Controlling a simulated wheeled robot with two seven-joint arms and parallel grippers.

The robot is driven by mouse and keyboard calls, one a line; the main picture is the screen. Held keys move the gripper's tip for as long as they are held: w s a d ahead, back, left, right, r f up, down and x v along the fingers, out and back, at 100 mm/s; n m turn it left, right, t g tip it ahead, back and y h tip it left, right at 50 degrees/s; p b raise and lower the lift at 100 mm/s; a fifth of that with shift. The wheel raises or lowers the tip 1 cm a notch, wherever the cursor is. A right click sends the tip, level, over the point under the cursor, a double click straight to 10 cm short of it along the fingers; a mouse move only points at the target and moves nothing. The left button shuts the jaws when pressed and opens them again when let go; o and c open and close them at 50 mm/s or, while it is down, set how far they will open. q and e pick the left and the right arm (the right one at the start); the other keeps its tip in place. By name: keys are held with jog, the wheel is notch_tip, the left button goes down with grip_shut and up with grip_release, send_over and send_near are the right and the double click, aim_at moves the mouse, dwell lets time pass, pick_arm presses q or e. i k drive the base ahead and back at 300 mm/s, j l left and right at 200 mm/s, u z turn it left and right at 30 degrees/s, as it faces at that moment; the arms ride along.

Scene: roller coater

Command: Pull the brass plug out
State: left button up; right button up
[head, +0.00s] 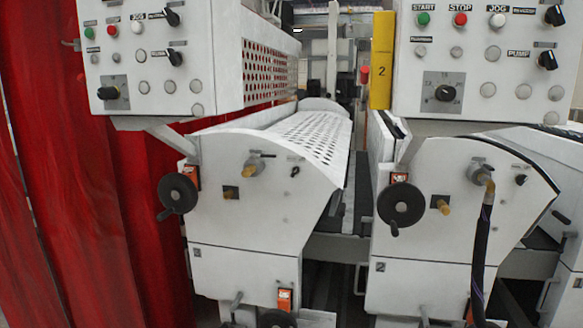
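A brass plug (442,206) sticks out of a small square plate on the white front of the right machine unit (420,240). It sits between a black handwheel and a hanging hose. Neither of my grippers shows in the head view, and nothing is seen touching either fitting.
Black handwheels (401,205) (178,194) project from both units. A dark hose (482,255) hangs from a valve right of the plug. Control panels (485,65) (150,55) overhang above. Red curtains (85,200) close off the left. A gap separates the units.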

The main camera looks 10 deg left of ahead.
aim_at(248, 171)
jog(key=i+l, duration=0.15)
jog(key=l, duration=0.25)
jog(key=i+l, duration=0.2)
jog(key=l, duration=0.15)
jog(key=i+l, duration=0.15)
jog(key=l, duration=0.25)
jog(key=i+u, duration=0.05)
